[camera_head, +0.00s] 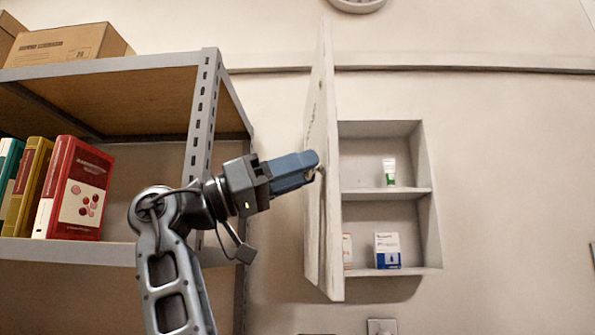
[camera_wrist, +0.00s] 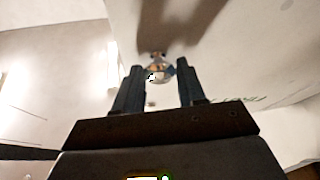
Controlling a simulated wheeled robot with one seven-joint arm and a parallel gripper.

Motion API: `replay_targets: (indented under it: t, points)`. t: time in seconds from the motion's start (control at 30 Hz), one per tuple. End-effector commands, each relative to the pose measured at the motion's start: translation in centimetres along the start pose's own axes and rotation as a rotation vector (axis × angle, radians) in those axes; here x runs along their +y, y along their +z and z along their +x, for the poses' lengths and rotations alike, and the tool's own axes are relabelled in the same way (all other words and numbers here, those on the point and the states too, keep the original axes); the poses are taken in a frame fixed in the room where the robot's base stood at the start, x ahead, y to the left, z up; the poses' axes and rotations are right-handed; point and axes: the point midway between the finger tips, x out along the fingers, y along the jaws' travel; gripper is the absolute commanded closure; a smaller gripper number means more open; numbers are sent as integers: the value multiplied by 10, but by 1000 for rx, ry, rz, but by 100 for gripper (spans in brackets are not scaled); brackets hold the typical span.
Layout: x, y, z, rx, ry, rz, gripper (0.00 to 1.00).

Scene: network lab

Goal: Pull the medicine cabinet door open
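The medicine cabinet (camera_head: 430,205) is a pale wall box with two shelf levels. Its white door (camera_head: 318,235) stands swung wide open, jutting out from the wall at the cabinet's left side. My gripper (camera_head: 312,163) is at the outer face of the door, near its free edge. The knob is mostly hidden by the gripper in the head view.
A white-green tube (camera_head: 389,172) stands on the upper shelf. A white-blue box (camera_head: 387,250) and another partly hidden box (camera_head: 347,251) stand below. A metal rack (camera_head: 200,150) with books (camera_head: 75,190) and cartons (camera_head: 70,43) is close left of my arm.

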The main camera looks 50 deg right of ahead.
Motion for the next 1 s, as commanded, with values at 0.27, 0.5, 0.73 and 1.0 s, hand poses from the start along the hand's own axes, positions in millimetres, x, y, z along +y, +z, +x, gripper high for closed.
replay_targets:
  t: [0.27,0.5,0.73,1.0]
  points:
    - [0,0,0,1,-1,1,39]
    - [0,0,-4,2,-2,2,39]
    - [-1,0,-37,3,-4,0,39]
    - [0,0,-72,1,-2,1,39]
